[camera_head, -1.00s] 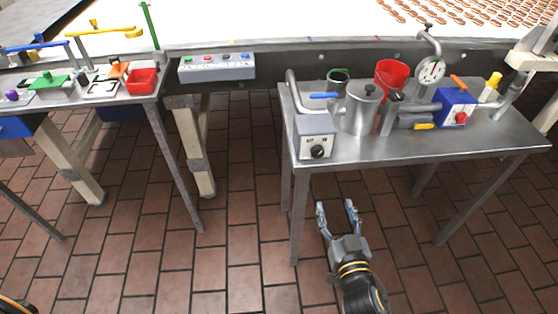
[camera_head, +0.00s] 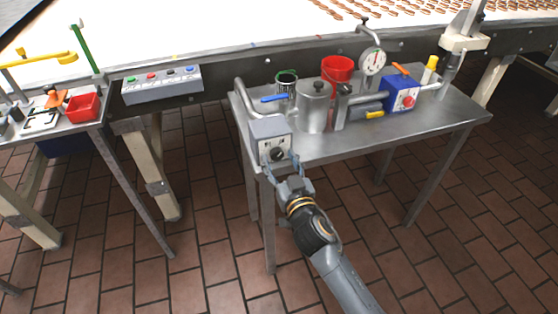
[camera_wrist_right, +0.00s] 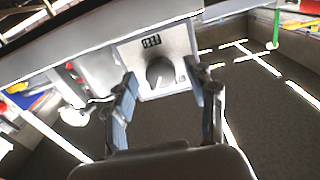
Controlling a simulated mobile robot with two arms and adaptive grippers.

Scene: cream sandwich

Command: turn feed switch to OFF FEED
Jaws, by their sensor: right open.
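The feed switch is a grey box (camera_head: 269,129) at the front left corner of the right metal table, with a round black knob (camera_head: 277,154) on its front face. My right gripper (camera_head: 282,164) is open in front of the box, with its fingers either side of the knob. In the right wrist view the knob (camera_wrist_right: 160,72) shows between the two open fingertips (camera_wrist_right: 162,82), a little beyond them, with a pale pointer mark low on it. The box's label is too small to read. I cannot tell whether a finger touches the knob. My left gripper is not in view.
On the metal table (camera_head: 345,150) behind the box are a steel canister (camera_head: 313,110), a red bucket (camera_head: 337,72), a dial gauge (camera_head: 372,61) and a blue box (camera_head: 401,95). A button panel (camera_head: 162,86) is at the conveyor's edge. Open floor lies in front.

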